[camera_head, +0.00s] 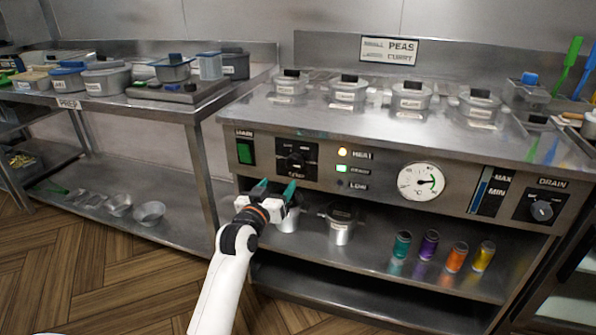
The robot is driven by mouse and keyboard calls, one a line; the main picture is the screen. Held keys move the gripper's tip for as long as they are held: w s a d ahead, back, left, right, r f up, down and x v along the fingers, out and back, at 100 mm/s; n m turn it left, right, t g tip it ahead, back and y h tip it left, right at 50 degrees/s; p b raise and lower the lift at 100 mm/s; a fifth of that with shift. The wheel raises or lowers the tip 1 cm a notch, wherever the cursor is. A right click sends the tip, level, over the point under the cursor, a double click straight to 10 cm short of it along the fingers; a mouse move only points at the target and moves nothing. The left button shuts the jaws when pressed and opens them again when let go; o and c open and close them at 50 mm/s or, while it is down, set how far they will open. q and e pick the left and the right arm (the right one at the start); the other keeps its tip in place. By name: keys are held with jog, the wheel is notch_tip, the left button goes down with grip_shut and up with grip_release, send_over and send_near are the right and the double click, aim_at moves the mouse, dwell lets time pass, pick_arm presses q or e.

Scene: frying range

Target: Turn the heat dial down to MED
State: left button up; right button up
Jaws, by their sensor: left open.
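The heat dial (296,160) is a black knob on a dark plate on the range's front panel, left of the lamps. Its markings and pointer are too small to read. My left gripper (277,186) is open and empty, with green-tipped fingers pointing up toward the panel. In the picture it is just below and left of the dial, and appears apart from it. My right gripper is out of view.
A green main switch (245,152) is left of the dial. A lit yellow HEAT lamp (342,152), a round gauge (420,181) and a DRAIN knob (541,210) are to the right. Metal pots (341,222) stand on the shelf below. Several lidded containers stand on top.

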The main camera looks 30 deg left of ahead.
aim_at(293, 165)
pick_arm(q)
jog(key=b+x, duration=0.1)
jog(key=x, duration=0.8)
jog(key=shift+w+f+b, duration=0.1)
jog(key=shift+w+b, duration=0.1)
jog(key=shift+b, duration=0.15)
jog(key=shift+x, duration=0.75)
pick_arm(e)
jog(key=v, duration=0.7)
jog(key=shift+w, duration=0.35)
pick_arm(q)
jog(key=c, duration=1)
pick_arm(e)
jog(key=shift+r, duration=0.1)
